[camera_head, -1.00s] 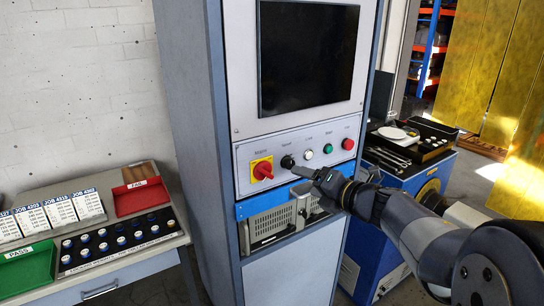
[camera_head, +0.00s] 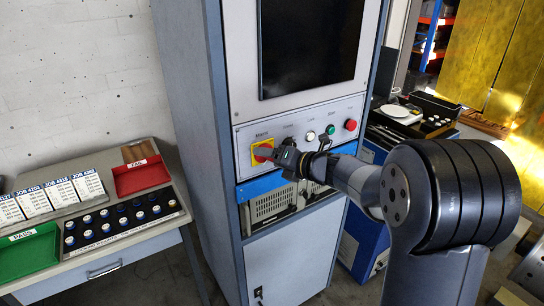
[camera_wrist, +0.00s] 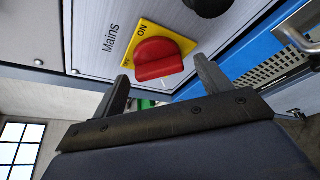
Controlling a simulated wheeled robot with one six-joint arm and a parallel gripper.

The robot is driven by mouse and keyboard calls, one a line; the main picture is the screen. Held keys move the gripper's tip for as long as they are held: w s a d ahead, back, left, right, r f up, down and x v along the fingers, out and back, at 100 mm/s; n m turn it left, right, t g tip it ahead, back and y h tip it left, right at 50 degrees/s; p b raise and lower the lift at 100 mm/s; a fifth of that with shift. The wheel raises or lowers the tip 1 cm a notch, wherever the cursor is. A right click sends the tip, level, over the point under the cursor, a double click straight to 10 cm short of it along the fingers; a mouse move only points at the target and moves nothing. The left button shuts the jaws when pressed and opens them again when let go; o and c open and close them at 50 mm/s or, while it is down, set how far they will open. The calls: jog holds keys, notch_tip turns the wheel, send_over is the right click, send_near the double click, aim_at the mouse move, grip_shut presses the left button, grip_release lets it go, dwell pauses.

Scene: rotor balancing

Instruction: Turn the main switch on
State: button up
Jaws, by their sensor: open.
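The main switch (camera_head: 262,151) is a red rotary knob on a yellow plate at the left of the cabinet's control panel. In the wrist view the red knob (camera_wrist: 158,60) shows close up, with "Mains" printed beside the plate and "ON" on it. My gripper (camera_head: 272,155) is at the panel in front of the switch. In the wrist view its two fingers (camera_wrist: 160,85) are apart, with the knob just beyond and between their tips. No contact with the knob is visible. In the head view my gripper partly covers the knob.
A dark screen (camera_head: 308,45) is above. A table with trays stands left.

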jog(key=shift+w+a+f, duration=0.1)
jog(key=shift+a, duration=0.05)
jog(key=c, duration=1)
